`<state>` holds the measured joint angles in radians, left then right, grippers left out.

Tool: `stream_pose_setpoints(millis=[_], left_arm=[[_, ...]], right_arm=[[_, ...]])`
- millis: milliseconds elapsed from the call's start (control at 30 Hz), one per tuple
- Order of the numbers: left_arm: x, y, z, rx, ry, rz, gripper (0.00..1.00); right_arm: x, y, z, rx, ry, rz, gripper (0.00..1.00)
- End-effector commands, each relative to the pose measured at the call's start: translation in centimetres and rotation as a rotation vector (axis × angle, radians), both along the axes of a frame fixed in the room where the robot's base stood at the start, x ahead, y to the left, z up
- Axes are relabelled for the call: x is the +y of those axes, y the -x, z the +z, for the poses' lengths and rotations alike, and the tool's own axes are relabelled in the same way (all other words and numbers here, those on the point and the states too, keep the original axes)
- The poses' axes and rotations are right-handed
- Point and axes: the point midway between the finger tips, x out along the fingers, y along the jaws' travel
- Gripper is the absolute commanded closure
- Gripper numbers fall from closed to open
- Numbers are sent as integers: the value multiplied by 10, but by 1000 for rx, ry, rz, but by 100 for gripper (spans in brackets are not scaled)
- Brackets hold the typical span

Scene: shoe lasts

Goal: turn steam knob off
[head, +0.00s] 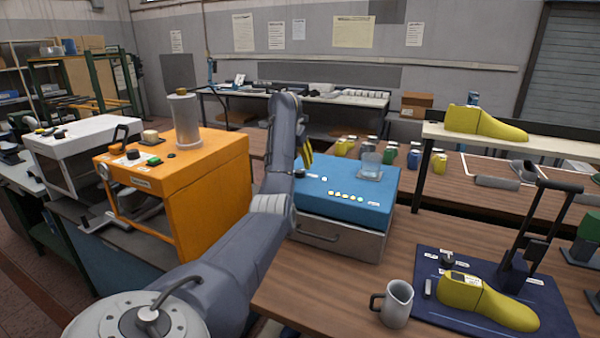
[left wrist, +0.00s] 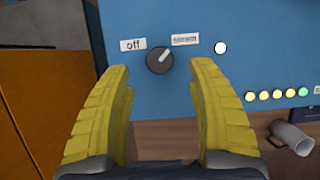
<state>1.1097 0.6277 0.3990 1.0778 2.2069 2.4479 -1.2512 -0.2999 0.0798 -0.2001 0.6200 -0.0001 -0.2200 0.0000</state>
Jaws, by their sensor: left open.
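The steam knob (left wrist: 160,60) is a round dark dial on top of the blue machine (head: 345,187). Its light pointer line is tilted up and to the right, toward the "steam" label (left wrist: 185,39); the "off" label (left wrist: 133,44) is at its upper left. My left gripper (head: 306,156) is over the blue machine with its yellow fingers spread. In the left wrist view its fingers (left wrist: 162,72) lie either side of the knob, with clear gaps, apart from it. My right gripper is not seen.
The orange machine (head: 215,165) stands left of the blue one. A row of coloured lights (left wrist: 277,94) and a white button (left wrist: 221,48) lie right of the knob. A metal jug (head: 397,303) stands in front.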

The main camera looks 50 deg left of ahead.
Motion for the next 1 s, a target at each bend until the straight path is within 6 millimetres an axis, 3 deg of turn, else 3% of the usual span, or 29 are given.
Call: stream_pose_setpoints(millis=[200,400,933,1000], left_arm=[[4,-11,-29,1,3,-1,42],[8,-17,-46,2,2,-1,42],[9,-20,-53,0,1,0,41],[9,-20,-53,0,1,0,49]], right_arm=[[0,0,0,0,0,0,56],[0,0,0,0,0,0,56],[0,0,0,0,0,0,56],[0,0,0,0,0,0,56]])
